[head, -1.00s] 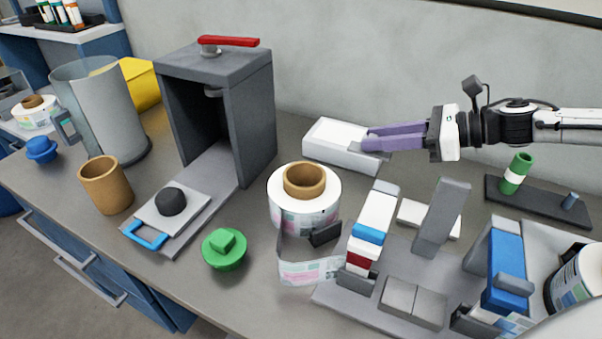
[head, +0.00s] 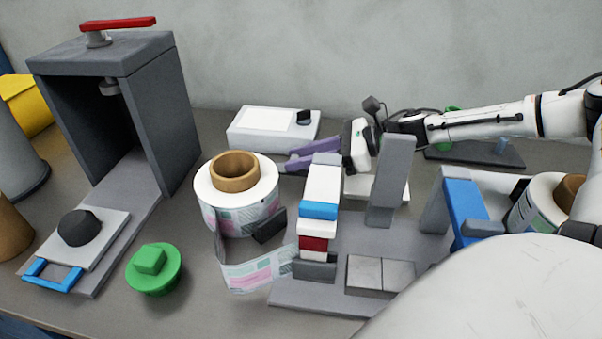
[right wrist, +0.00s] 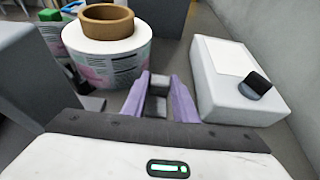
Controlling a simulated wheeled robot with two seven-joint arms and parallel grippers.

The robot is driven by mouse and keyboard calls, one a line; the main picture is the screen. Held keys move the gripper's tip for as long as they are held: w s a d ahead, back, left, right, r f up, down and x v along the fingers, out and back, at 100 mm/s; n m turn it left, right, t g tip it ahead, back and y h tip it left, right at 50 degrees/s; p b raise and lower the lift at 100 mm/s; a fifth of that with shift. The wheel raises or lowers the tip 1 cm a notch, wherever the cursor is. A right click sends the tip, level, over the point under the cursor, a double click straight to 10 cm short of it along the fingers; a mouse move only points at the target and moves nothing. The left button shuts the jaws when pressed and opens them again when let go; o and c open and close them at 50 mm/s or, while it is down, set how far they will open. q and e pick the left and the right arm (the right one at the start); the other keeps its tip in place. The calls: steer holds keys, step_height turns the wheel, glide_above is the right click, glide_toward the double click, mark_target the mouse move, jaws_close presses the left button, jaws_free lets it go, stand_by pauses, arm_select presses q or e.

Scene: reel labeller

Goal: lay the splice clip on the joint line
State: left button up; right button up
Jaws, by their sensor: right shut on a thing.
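My right gripper (head: 300,156), with purple fingers, is behind the upright label stack in the head view. In the right wrist view the gripper (right wrist: 159,88) is shut on a small grey piece, which I take to be the splice clip (right wrist: 158,82). The clip is hidden or too small to make out in the head view. The joint line (head: 382,274) is the seam between two grey plates on the grey fixture base (head: 345,228). The gripper is behind and above that base, apart from the seam. My left gripper is not in view.
A label reel (head: 240,205) with a brown core stands left of the fixture. A grey upright post (head: 392,180) and a coloured block tower (head: 322,190) rise from the base. A white box (head: 270,128) stands behind. A green knob (head: 154,268) lies front left.

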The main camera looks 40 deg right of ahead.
step_height(320, 180, down, 2)
steer(key=shift+f+b, duration=0.15)
steer(key=shift+b, duration=0.3)
steer(key=o, duration=1.1)
